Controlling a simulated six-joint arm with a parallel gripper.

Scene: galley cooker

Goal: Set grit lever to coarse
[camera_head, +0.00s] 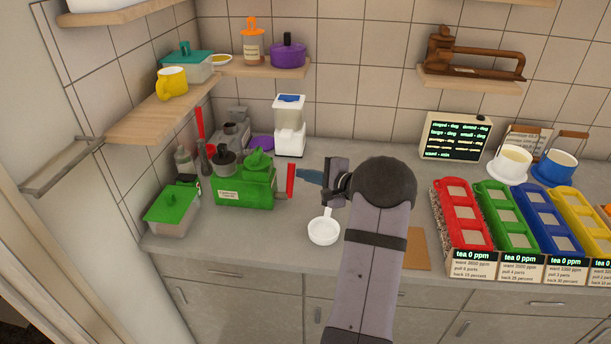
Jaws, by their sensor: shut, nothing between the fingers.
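A green machine (243,187) with a pale label stands on the counter at left centre. An upright red lever (291,180) is at its right side; the label is too small to read, so I cannot tell if this is the grit lever or how it is set. My gripper (302,175) is shut and empty, with its blue-grey fingertips pointing left, right beside the red lever. I cannot tell whether they touch it. My arm hides part of the counter at centre right.
A white pan (324,228) lies on the counter just below my gripper. A white appliance (290,128) stands behind. A green-lidded box (172,210) is at left. Coloured racks (463,213) line the right side. Some counter behind my gripper is clear.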

